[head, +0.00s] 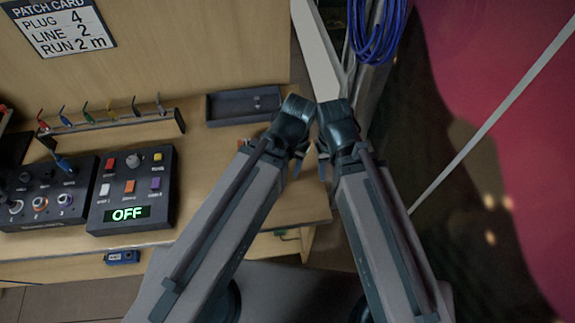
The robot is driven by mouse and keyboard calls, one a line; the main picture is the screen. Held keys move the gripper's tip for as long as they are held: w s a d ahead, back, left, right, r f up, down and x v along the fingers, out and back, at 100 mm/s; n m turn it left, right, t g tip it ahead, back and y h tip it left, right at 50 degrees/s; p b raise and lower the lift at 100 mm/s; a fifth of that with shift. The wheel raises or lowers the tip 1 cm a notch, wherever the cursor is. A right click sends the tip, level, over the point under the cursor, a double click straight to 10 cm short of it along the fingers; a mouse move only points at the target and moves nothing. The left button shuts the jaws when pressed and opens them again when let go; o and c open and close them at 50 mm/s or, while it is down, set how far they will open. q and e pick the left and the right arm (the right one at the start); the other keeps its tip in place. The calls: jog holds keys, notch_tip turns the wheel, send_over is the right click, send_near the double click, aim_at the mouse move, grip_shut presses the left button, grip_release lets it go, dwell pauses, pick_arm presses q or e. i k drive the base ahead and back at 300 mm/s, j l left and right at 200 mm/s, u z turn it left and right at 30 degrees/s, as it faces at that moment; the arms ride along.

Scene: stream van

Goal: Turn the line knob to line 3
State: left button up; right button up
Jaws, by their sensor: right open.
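A dark control box (165,190) on the wooden desk has a grey round knob (133,160), several coloured buttons and a display (127,214) reading OFF. A second dark box (45,225) left of it has several small knobs or sockets, some ringed in colour. The labels are too small to read, so I cannot tell which is the line knob or its setting. My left gripper (297,167) is mostly hidden by its wrist, over the desk's right end. My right gripper (322,163) is open beside it, partly hidden. Both are well right of the boxes, touching neither.
A patch card (60,24) on the back panel reads plug 4, line 2, run 2 m. A rack (110,122) with coloured leads and a dark tray (243,106) stand behind the boxes. Blue cable (377,30) hangs at upper right. Desk between boxes and arms is mostly clear.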

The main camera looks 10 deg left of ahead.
aim_at(133, 162)
jog(key=k, duration=0.6)
jog(key=u, duration=1.55)
